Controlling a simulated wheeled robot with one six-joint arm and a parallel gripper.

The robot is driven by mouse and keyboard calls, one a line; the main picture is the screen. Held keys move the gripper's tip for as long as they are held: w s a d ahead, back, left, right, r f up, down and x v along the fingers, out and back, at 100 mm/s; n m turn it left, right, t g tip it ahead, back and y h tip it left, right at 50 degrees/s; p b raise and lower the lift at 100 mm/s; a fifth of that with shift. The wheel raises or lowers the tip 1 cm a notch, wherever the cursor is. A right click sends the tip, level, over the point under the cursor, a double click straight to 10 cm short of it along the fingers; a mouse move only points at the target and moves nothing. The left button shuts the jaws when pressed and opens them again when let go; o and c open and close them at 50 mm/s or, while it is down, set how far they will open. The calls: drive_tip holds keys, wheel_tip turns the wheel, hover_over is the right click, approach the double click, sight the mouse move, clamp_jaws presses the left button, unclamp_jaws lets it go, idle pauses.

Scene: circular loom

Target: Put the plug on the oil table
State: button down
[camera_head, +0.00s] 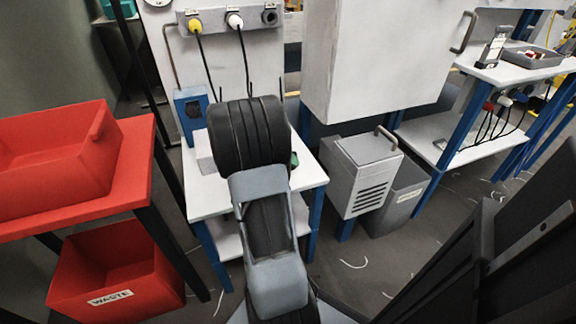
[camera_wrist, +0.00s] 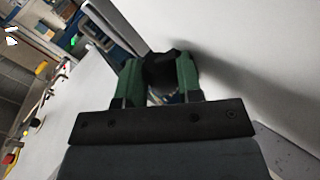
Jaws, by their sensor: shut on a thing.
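My gripper (camera_wrist: 160,82) shows in the wrist view with its two green fingers shut on a black thing, which looks like the plug (camera_wrist: 170,70). In the camera_head view my own arm hides most of the gripper and the plug; only a small green bit of a finger shows at the arm's right side. That part is over a small white table with blue legs (camera_head: 203,207). I cannot tell for sure whether this is the oil table. Whether the plug touches any surface is not clear.
A yellow plug (camera_head: 194,25) and a white plug (camera_head: 234,20) sit in a wall strip, beside an empty-looking socket (camera_head: 269,16). A blue box (camera_head: 190,108) stands behind the table. Red bins (camera_head: 60,150) are left; a grey vented box (camera_head: 365,175) is right.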

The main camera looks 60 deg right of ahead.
drive_tip(key=shift+s+a+f+y, duration=0.1)
drive_tip(key=shift+a+f+y, duration=0.1)
drive_tip(key=shift+f, duration=0.4)
drive_tip(key=shift+s+a+f+y, duration=0.1)
drive_tip(key=shift+a+f, duration=0.05)
drive_tip(key=shift+f, duration=0.45)
drive_tip(key=c, duration=0.9)
unclamp_jaws()
drive_tip(key=shift+r, duration=0.1)
drive_tip(key=shift+o, duration=1)
drive_tip(key=d+r+p+v, duration=0.1)
drive_tip(key=p+v, duration=0.3)
drive_tip(key=v, duration=1.1)
drive_tip(key=shift+s, duration=0.1)
